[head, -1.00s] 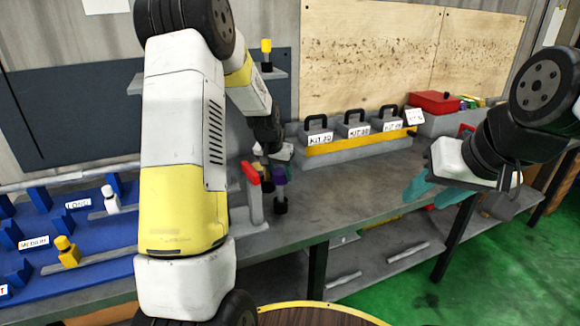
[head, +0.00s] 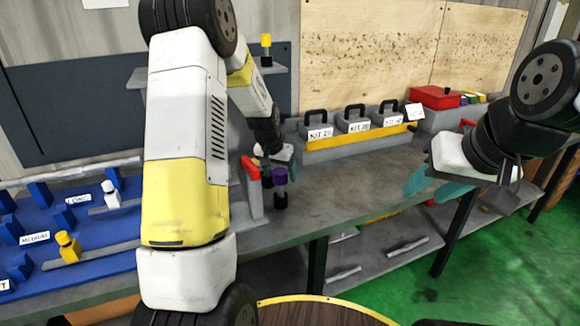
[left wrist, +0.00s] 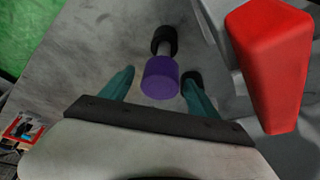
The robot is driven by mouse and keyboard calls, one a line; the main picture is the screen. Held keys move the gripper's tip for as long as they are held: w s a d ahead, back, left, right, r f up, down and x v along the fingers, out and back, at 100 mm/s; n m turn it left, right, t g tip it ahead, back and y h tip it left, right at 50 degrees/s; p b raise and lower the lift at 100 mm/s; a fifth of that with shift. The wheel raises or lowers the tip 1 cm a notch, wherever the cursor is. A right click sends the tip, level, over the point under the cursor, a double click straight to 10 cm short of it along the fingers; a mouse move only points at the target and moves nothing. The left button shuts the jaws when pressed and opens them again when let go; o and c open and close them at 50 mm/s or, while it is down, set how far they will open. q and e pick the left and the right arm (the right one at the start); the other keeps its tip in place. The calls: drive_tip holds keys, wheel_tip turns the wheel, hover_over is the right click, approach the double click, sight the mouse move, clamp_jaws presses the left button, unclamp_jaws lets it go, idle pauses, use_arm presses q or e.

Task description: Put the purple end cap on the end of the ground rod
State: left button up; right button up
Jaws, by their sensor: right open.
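The purple end cap (head: 280,175) sits on top of an upright grey rod with a black lower end (head: 281,201), near the bench's front edge. In the left wrist view the purple cap (left wrist: 160,78) covers the near end of the rod (left wrist: 166,48), and the black part (left wrist: 163,36) is at the far end. My left gripper (left wrist: 158,88) is open, with one teal finger on each side of the cap and visible gaps to it. My right gripper (head: 435,188) is open and empty, right of the bench's front edge.
A red block on a grey stand (head: 250,168) stands just left of the cap. A blue rack (head: 85,235) with yellow and white capped pieces is at left. Kit boxes (head: 355,125) and a red box (head: 436,97) are at the back. The bench's middle (head: 345,180) is clear.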

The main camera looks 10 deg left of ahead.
use_arm(q)
drive_tip(key=v, duration=0.7)
drive_tip(key=shift+r, duration=0.4)
drive_tip(key=shift+s+r, duration=0.1)
drive_tip(key=shift+s, duration=0.05)
drive_tip(key=s+d+r+n+t+h, duration=0.1)
drive_tip(key=s+d+r, duration=0.1)
drive_tip(key=s+r, duration=0.65)
drive_tip(key=s+d+r, duration=0.2)
drive_tip(key=s+r, duration=0.3)
drive_tip(key=s, duration=0.6)
drive_tip(key=s+d, duration=0.1)
drive_tip(key=s, duration=0.9)
drive_tip(key=shift+s+r+n+t, duration=0.25)
drive_tip(key=shift+r+n+t, duration=0.05)
